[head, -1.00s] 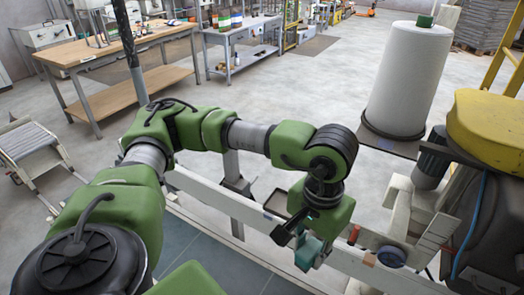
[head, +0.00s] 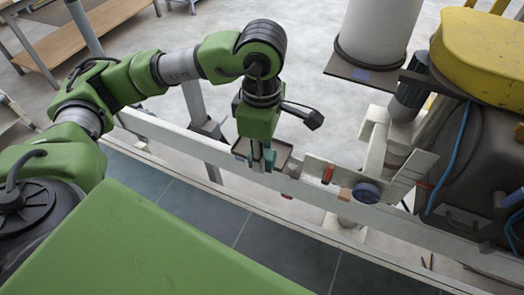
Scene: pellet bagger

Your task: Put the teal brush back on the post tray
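My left gripper (head: 262,157) points down over the small dark-rimmed post tray (head: 287,149), which sits by the white rail. Two narrow teal parts show at the fingertips, side by side with a thin pale gap. I cannot tell whether they are the teal brush or the fingers themselves, so I cannot make out the brush for certain. Whether the fingertips touch the tray is also unclear. The gripper and wrist hide part of the tray. My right gripper is not in view.
The white rail (head: 226,160) runs across below the tray. Right of the tray are a red clip (head: 328,173) and a dark round knob (head: 367,192) on a bracket. A large white roll (head: 380,30) and a yellow-topped machine (head: 485,45) stand at the right.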

